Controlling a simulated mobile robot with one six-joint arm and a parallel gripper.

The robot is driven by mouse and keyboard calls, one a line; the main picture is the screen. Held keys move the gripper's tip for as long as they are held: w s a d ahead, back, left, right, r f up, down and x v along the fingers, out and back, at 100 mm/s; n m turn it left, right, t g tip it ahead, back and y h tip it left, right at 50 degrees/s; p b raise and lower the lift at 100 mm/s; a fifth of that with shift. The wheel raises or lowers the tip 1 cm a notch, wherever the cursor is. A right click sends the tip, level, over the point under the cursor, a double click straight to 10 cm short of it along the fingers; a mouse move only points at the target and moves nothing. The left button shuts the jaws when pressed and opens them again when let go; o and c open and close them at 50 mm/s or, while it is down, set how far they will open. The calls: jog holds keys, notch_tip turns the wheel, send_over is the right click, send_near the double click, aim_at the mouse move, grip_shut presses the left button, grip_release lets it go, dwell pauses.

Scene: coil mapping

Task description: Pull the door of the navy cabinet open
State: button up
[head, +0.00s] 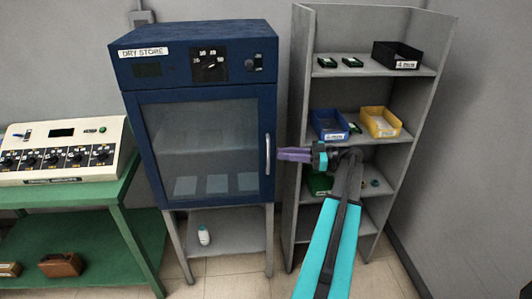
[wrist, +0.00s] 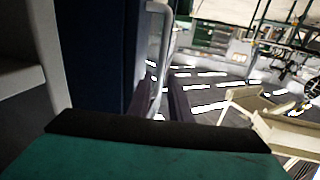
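The navy cabinet (head: 196,50) is labelled "DRY STORE" and stands on legs against the wall. Its glass-panelled door (head: 205,140) looks shut. A pale upright bar handle (head: 267,154) is at the door's right edge. My gripper (head: 281,154), with purple fingers, is just right of the handle at about the same height and looks empty. In the wrist view the handle (wrist: 157,55) rises ahead, in line with the gap between my fingers (wrist: 160,97). The fingers look apart there. I cannot tell whether they touch the handle.
A grey shelf unit (head: 296,110) with bins stands close on the right, behind my arm. A green bench (head: 110,190) with a control console (head: 62,150) is at the left.

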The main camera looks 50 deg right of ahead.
jog(key=shift+p+x, duration=1)
jog(key=shift+x, duration=2.4)
grip_shut()
